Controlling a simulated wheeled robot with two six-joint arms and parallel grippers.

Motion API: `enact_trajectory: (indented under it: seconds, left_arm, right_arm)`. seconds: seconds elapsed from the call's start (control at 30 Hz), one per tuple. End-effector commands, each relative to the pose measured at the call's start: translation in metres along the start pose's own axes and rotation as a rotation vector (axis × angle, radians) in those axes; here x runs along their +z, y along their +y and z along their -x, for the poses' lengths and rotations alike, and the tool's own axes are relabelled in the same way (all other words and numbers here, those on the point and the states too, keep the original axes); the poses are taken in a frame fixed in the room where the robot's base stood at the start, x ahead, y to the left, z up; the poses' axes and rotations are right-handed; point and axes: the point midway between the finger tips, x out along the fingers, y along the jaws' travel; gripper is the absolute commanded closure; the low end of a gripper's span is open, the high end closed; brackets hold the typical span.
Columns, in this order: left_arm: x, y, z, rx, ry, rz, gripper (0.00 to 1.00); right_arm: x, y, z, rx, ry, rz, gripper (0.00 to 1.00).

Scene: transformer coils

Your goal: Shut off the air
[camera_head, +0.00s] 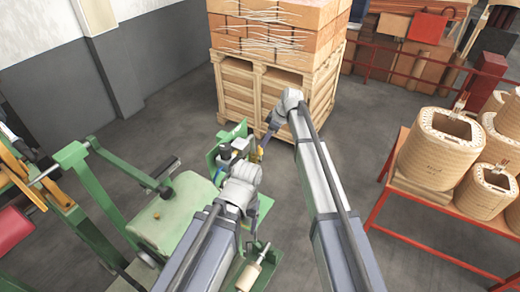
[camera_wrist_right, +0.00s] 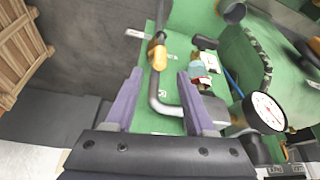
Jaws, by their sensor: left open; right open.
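A grey air pipe (camera_wrist_right: 160,100) with a brass-coloured valve piece (camera_wrist_right: 157,52) runs up a green panel (camera_wrist_right: 178,58) in the right wrist view. My right gripper (camera_wrist_right: 157,86) is open, its two purple-grey fingers on either side of the pipe in the picture. The brass piece lies just beyond the fingertips; I cannot tell whether anything touches. In the head view my right gripper (camera_head: 267,138) is at the green machine's (camera_head: 228,142) upright panel. My left gripper (camera_head: 238,180) is lower, over the same machine; its fingertips are hard to make out.
A round pressure gauge (camera_wrist_right: 265,112) and a small red-and-white fitting (camera_wrist_right: 206,62) sit right of the pipe. A wooden crate (camera_head: 235,92) stands behind the machine. A red-framed table (camera_head: 405,195) with coils (camera_head: 440,155) is at the right. Grey floor between is clear.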

Motion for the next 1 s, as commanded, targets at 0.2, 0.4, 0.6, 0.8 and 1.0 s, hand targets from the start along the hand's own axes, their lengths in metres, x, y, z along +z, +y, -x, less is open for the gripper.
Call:
enact_trajectory:
  seconds: [0.2, 0.4, 0.6, 0.8, 1.0]
  left_arm:
    - [-0.002, 0.002, -0.026, -0.001, 0.001, -0.013, 0.25]
    - [-0.004, 0.004, -0.051, -0.003, 0.002, -0.027, 0.25]
    - [-0.004, 0.005, -0.066, -0.003, 0.003, -0.027, 0.25]
    - [-0.004, 0.005, -0.066, -0.003, 0.003, -0.028, 0.25]
    - [-0.004, 0.005, -0.065, -0.003, 0.003, -0.028, 0.25]
  right_arm:
    - [0.002, 0.000, -0.027, 0.000, -0.001, 0.000, 0.45]
    - [0.003, 0.001, -0.055, 0.000, -0.001, -0.001, 0.45]
    - [0.001, 0.000, -0.071, 0.000, -0.001, 0.000, 0.45]
    - [0.000, 0.000, -0.071, 0.000, -0.001, -0.001, 0.45]
    - [0.000, 0.000, -0.071, 0.000, -0.001, -0.001, 0.56]
